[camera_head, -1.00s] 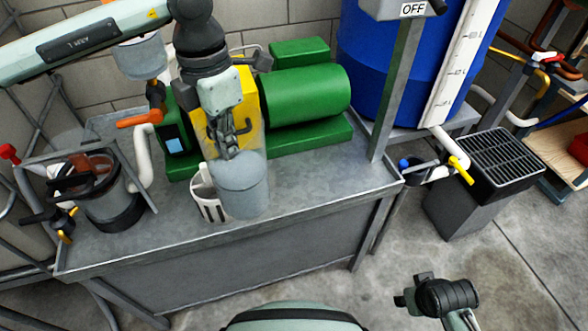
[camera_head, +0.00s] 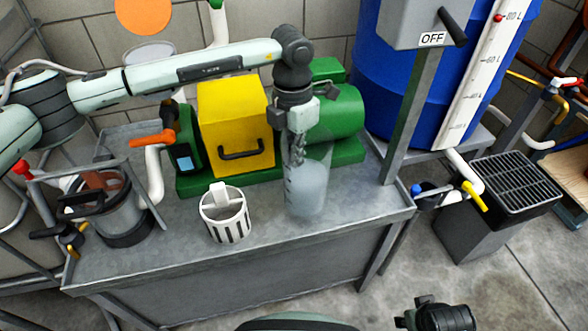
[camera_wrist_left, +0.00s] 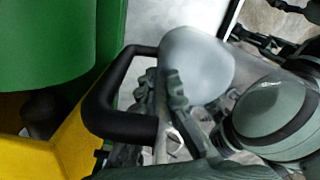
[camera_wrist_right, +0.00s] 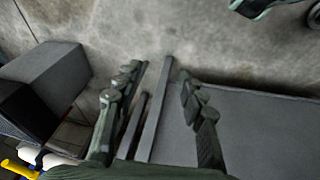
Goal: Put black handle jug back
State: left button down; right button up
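A clear jug (camera_head: 307,190) with greyish contents hangs or stands at the right part of the metal bench, in front of the green motor. My left gripper (camera_head: 297,150) comes down over it, fingers close together at its upper part. In the left wrist view the grey jug body (camera_wrist_left: 205,65) lies beyond the fingers, beside a black handle loop (camera_wrist_left: 100,95) that seems to belong to it. The exact grip point is hidden, and I cannot tell if the base touches the bench.
A slotted white cup (camera_head: 225,225) stands left of the jug. Behind are a yellow box (camera_head: 235,105) with a black handle and the green motor (camera_head: 335,115). A round vessel with black fittings (camera_head: 120,220) is at the bench's left. A grey post (camera_head: 408,125) rises at the right.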

pick_arm(q)
notch_tip(320, 180, down, 3)
jog(key=shift+f+p, duration=0.3)
jog(key=shift+f, duration=0.05)
pick_arm(e)
jog(key=shift+s+d+f, duration=0.15)
jog(key=shift+s+f, duration=0.1)
jog(key=shift+f, duration=0.45)
pick_arm(q)
jog(key=shift+f, duration=0.15)
pick_arm(e)
jog(key=shift+w, duration=0.1)
